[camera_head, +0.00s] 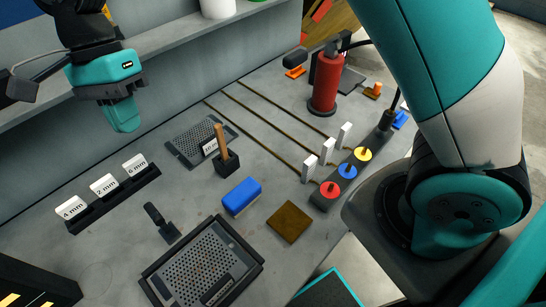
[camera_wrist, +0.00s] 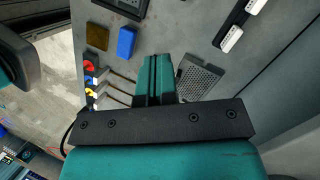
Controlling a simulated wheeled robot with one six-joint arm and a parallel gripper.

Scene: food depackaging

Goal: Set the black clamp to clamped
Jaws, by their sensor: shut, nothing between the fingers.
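A black clamp (camera_head: 161,223) stands on the grey table in the head view, left of the black perforated tray. Its dark lever leans up and to the left from a small block. I cannot tell from this whether it is clamped. My gripper (camera_head: 125,122) is at the upper left of the head view, above the table and well apart from the clamp. Its teal fingers are shut with nothing between them; they also show in the wrist view (camera_wrist: 154,68). I cannot make out the clamp clearly in the wrist view.
The perforated tray (camera_head: 152,283) is at the front. A blue block (camera_head: 241,196), a brown square (camera_head: 289,222) and a wooden-handled tool (camera_head: 221,143) are nearby. A label rack (camera_head: 113,203) stands left. A red extinguisher (camera_head: 326,82) stands at the back.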

